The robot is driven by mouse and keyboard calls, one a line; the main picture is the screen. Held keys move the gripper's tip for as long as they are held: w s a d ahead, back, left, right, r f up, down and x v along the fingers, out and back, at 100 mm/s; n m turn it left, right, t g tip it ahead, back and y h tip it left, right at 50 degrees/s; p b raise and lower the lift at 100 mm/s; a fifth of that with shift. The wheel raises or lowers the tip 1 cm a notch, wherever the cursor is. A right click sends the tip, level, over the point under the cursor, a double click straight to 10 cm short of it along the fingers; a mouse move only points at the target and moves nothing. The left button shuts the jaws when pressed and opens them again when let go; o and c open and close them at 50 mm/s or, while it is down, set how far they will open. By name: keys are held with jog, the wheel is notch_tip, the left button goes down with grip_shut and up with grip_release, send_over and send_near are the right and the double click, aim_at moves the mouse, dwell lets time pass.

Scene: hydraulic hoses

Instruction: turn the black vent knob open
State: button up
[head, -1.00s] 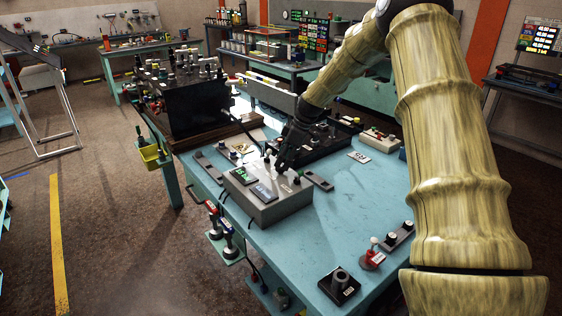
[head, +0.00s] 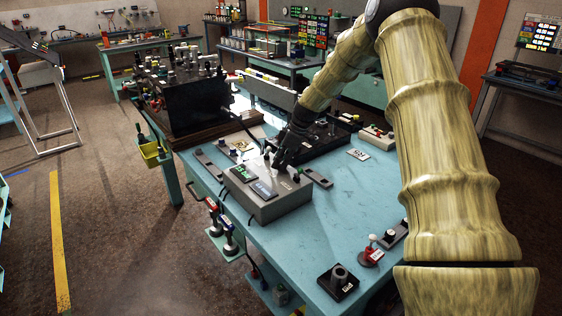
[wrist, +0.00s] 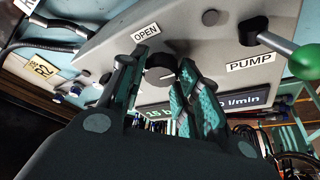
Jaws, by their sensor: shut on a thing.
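The black vent knob (wrist: 160,69) has a white pointer line and sits on the grey box's face, below an OPEN label (wrist: 145,33) in the wrist view. My gripper (wrist: 163,62) is shut on the knob, with one finger on each side of it; the fingers cover part of it. In the head view, my gripper (head: 279,160) reaches down to the back of the grey control box (head: 272,209) on the blue bench. The knob itself is hidden there.
A PUMP label (wrist: 250,62) and a lever with a green end (wrist: 303,60) are right of the knob. A black hose rig (head: 195,100) stands at the bench's back left. The bench top (head: 335,215) right of the box is mostly clear.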

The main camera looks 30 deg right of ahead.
jog(key=shift+m, duration=0.5)
jog(key=m+t+h+b, duration=0.1)
jog(key=m, duration=0.2)
jog(key=shift+r+m+h, duration=0.1)
jog(key=shift+m+h, duration=0.2)
jog(key=shift+m, duration=0.1)
jog(key=m+h, duration=0.1)
jog(key=m, duration=0.3)
jog(key=shift+a+t+h, duration=0.1)
jog(key=shift+t+h, duration=0.2)
jog(key=shift+h, duration=0.1)
jog(key=m+h, duration=0.1)
jog(key=m, duration=0.1)
jog(key=m+p, duration=0.1)
jog(key=m, duration=0.2)
jog(key=shift+a+r+h, duration=0.1)
jog(key=shift+r+h, duration=0.05)
jog(key=shift+h, duration=0.25)
jog(key=shift+m+g+h+p, duration=0.55)
jog(key=shift+m+p, duration=0.25)
jog(key=shift+m, duration=1.5)
jog(key=shift+a, duration=0.1)
jog(key=o, duration=1)
jog(key=shift+f, duration=0.2)
